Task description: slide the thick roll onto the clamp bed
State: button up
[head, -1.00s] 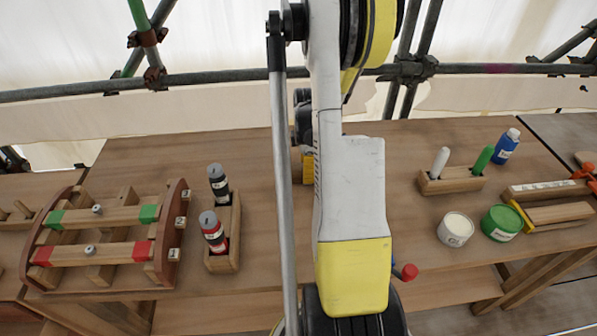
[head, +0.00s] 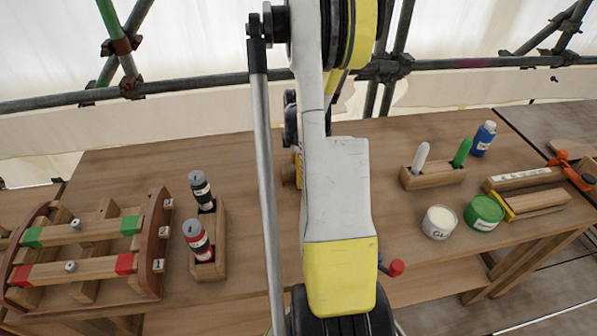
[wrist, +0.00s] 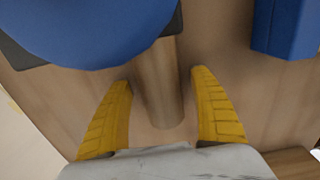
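In the wrist view a tan wooden cylinder (wrist: 160,90), which looks like the thick roll, lies between the two yellow fingers of my gripper (wrist: 162,85). The fingers are open, with a gap on each side of it. Its upper end is hidden behind a large rounded blue part (wrist: 90,25). In the head view my arm hides most of this spot; only a bit of yellow finger shows left of the arm. I cannot tell surely which thing is the clamp bed; a wooden fixture with orange clamps (head: 566,169) is at the right.
A blue block (wrist: 287,25) is near the right finger. Right are a white tin (head: 440,222), a green tin (head: 484,212), a marker holder (head: 433,176) and a blue bottle (head: 483,139).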

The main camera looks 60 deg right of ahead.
notch_tip(320, 180, up, 12)
dwell(0.6)
